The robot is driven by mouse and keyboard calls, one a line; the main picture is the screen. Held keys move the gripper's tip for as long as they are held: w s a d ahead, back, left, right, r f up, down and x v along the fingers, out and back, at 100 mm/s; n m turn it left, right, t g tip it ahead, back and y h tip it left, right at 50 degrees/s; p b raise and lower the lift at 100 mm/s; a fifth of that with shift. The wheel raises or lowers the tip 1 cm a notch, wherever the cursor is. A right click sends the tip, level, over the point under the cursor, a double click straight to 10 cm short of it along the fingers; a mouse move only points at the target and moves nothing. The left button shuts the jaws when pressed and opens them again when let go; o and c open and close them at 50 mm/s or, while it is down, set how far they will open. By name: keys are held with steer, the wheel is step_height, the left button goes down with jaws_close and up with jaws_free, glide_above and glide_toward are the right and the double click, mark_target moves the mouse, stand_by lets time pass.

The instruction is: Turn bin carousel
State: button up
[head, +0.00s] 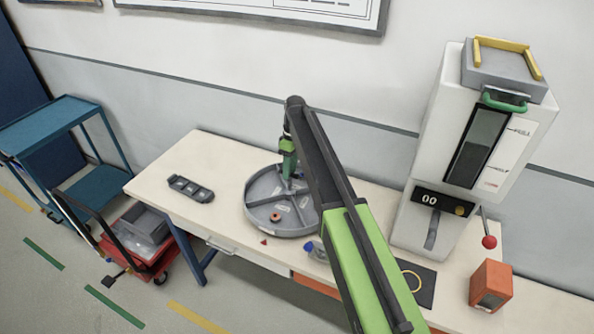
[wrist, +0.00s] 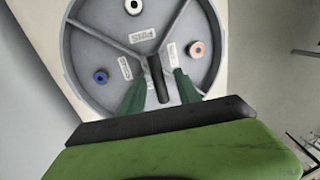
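The bin carousel (head: 280,233) is a round grey tray on the table, split by dividers into compartments. The wrist view shows its floor (wrist: 110,58) with paper labels, a white ring (wrist: 134,7), a blue ring (wrist: 101,76) and an orange ring (wrist: 197,49) in separate compartments. A dark post (wrist: 158,80) stands near where the dividers meet. My gripper (head: 288,170) is over the carousel. In the wrist view its green fingers (wrist: 159,88) are apart, one on each side of the post, with small gaps showing. Part of the carousel's right side is hidden behind my arm.
A dark slotted holder (head: 190,188) lies left of the carousel. A blue piece (head: 317,250) sits by its front right. A white machine (head: 455,150) with a red-knobbed lever (head: 488,241) and an orange box (head: 491,285) stand at right. The table's left end is mostly clear.

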step_height(320, 180, up, 17)
steer(key=w+p, duration=0.2)
steer(key=p, duration=1.4)
steer(key=shift+w+d, duration=0.4)
steer(key=shift+d, duration=0.05)
steer(key=shift+f, duration=0.1)
